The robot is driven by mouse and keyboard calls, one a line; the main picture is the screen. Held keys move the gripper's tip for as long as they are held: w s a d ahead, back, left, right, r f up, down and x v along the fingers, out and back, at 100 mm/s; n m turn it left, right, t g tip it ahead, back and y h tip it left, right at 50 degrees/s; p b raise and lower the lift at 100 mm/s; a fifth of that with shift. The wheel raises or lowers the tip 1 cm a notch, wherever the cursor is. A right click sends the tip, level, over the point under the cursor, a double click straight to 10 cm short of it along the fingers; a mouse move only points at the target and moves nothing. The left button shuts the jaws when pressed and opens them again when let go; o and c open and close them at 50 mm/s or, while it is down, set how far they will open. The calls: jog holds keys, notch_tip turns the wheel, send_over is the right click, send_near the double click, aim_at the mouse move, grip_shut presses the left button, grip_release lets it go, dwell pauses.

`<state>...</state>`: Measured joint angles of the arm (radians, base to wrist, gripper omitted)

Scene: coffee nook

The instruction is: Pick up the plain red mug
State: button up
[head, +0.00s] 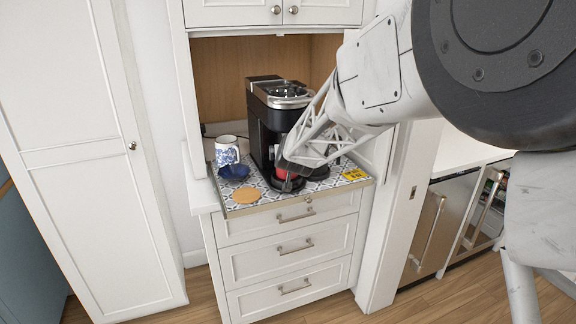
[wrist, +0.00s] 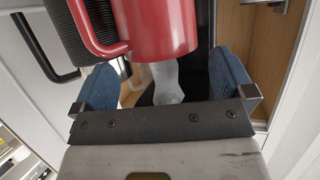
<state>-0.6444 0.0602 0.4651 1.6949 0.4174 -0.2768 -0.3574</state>
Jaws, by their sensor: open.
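The plain red mug (head: 282,173) stands at the front of the black coffee machine, partly hidden by my gripper (head: 291,169) in the head view. In the wrist view the red mug (wrist: 172,30) fills the top middle, with its handle (wrist: 97,35) to the left. My gripper (wrist: 165,86) is open, its two blue-padded fingers apart on either side below the mug in the picture. The mug appears beyond the fingertips; I cannot tell whether anything touches. A pale, glassy shape (wrist: 167,84) shows in the gap between the fingers.
The coffee machine (head: 263,125) stands right behind the mug. A blue-and-white patterned mug (head: 227,151), a dark blue item (head: 235,171) and a round cork coaster (head: 246,195) are to the left on the patterned tray (head: 268,204).

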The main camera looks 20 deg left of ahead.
jog(key=shift+x, duration=2.05)
jog(key=c, duration=1.5)
jog(key=shift+o, duration=0.2)
jog(key=shift+r, duration=0.2)
jog(key=shift+s, duration=0.1)
jog(key=shift+s+d, duration=0.65)
jog(key=shift+s, duration=0.35)
jog(key=s+d, duration=0.7)
jog(key=s, duration=0.6)
jog(key=shift+d, duration=0.35)
jog(key=shift+s, duration=0.2)
